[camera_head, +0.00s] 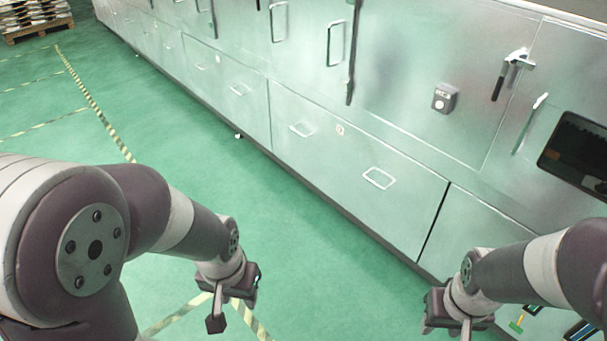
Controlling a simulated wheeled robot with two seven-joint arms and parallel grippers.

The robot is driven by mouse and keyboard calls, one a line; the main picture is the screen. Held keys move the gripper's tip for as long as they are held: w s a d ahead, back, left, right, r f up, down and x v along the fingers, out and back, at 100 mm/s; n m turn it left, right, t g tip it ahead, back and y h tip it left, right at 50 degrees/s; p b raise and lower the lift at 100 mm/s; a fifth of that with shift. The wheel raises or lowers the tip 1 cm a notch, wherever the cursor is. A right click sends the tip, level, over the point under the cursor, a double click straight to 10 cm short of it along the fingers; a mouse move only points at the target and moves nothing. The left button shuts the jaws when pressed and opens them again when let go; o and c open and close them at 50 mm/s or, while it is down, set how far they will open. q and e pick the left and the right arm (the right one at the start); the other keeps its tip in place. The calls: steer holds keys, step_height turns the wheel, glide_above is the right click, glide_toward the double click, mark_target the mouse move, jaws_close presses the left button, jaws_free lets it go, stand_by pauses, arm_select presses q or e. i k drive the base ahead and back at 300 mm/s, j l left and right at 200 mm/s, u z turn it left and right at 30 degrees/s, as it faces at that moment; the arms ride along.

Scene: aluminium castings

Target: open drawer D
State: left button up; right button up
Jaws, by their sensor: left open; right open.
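A long metal cabinet runs diagonally across the view, with a row of low drawers. The nearest wide drawer front (335,170) is shut and carries two loop handles, a right one (378,178) and a left one (300,130). A small round mark (340,130) sits between them; its lettering is too small to read, so I cannot tell which drawer is D. My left gripper (232,312) is open and empty, low over the floor and apart from the cabinet. My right gripper (450,328) is open, at the bottom right, apart from the handles; its fingertips are partly cut off.
Further drawers with handles (239,90) continue to the upper left. Doors with tall handles (336,43) stand above. A dark screen (578,152) and small control box (445,97) are on the right. The green floor (290,235) before the drawers is clear. A loaded pallet (38,28) stands far off.

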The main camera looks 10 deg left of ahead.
mark_target(397, 196)
steer(key=i+l, duration=0.15)
steer(key=i, duration=0.8)
steer(key=i+l+z, duration=0.1)
steer(key=i, duration=0.8)
